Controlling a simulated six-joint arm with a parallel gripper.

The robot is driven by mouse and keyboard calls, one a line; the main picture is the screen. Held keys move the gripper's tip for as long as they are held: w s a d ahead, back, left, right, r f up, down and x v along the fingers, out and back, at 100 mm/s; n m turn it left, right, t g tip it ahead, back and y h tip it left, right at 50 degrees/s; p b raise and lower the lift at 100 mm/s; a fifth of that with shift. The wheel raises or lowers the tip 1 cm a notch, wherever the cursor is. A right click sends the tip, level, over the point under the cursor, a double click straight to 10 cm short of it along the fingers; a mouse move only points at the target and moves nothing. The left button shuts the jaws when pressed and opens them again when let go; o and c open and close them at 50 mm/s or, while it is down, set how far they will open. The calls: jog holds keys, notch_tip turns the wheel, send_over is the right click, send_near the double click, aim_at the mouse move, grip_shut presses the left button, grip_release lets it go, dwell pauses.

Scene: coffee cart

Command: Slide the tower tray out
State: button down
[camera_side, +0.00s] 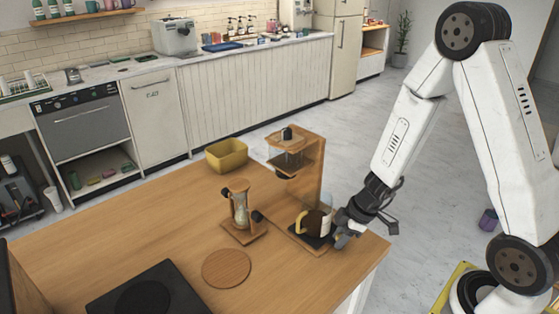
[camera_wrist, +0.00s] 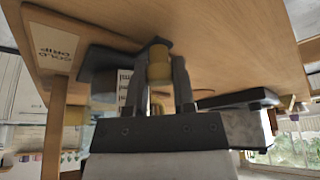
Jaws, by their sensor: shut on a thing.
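The wooden drip tower (camera_side: 316,170) stands near the right end of the counter. Its dark tray (camera_side: 312,241) lies at the base, also in the wrist view (camera_wrist: 100,62). A brown and white mug (camera_side: 318,222) with a yellow handle stands upright on the tray; in the wrist view it is mostly behind my fingers. My gripper (camera_side: 344,238) is low at the tray's right edge. In the wrist view, which is upside down, my gripper (camera_wrist: 160,72) is shut on a yellowish knob (camera_wrist: 159,62) at the tray's edge. The side view hides this grip.
An hourglass-shaped glass on a wooden stand (camera_side: 241,210) is left of the tower. A yellow bin (camera_side: 227,156) stands behind it. A round wooden board (camera_side: 227,269) and a black hot plate (camera_side: 148,297) lie in front. The counter's right edge is close to my gripper.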

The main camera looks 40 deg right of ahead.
jog(key=shift+s, duration=0.25)
jog(key=shift+c, duration=2.2)
grip_release()
jog(key=shift+r, duration=0.15)
jog(key=v, duration=0.7)
jog(key=shift+r, duration=0.2)
jog(key=shift+s+d, duration=0.1)
